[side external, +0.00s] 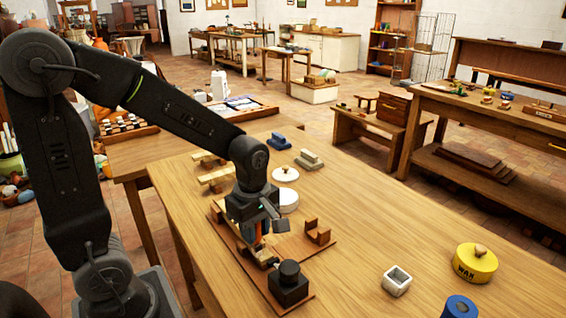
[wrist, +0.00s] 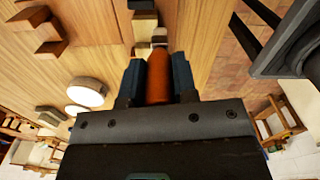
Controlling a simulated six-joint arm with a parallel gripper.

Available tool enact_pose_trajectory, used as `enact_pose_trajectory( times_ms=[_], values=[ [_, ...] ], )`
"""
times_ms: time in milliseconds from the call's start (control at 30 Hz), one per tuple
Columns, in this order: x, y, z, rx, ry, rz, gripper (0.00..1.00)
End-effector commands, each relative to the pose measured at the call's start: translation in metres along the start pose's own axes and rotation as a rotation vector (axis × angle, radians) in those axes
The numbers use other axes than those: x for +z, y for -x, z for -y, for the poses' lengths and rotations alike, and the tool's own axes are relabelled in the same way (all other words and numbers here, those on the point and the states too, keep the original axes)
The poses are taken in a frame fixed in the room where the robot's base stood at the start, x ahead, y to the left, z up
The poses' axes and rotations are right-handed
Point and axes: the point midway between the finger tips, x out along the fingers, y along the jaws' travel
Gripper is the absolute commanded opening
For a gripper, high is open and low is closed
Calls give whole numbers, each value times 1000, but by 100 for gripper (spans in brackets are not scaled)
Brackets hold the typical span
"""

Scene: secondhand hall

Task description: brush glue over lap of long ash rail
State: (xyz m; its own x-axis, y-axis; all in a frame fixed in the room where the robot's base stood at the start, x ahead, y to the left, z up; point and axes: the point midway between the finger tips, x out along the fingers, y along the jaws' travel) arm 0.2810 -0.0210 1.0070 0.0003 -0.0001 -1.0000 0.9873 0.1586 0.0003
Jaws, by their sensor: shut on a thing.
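My gripper (side external: 262,232) is over the brown board (side external: 307,268) on the bench, fingers pointing down. It is shut on the orange handle of a brush (wrist: 158,78), which also shows between the fingers in the side view (side external: 259,232). The brush's far end lies close to pale wood in the wrist view; I cannot tell if it touches. A pale wood rail (side external: 266,257) lies along the board under my gripper, partly hidden by it. Whether glue is on its lap cannot be seen.
A black block with a round top (side external: 289,287) and a brown notched block (side external: 318,232) stand close by on the board. Pale wood pieces (side external: 216,178) and white round items (side external: 286,174) are behind. A white square dish (side external: 397,280) and yellow wax tin (side external: 475,264) stand right; bench space between is clear.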

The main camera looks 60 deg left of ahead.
Motion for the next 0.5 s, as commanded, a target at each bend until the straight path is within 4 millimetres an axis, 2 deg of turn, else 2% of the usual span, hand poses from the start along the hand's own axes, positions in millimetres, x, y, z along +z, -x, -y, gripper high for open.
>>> enact_pose_trajectory(
  times_ms=[500],
  values=[
    [0,-6,0,-1,0,0,3]
  ],
)
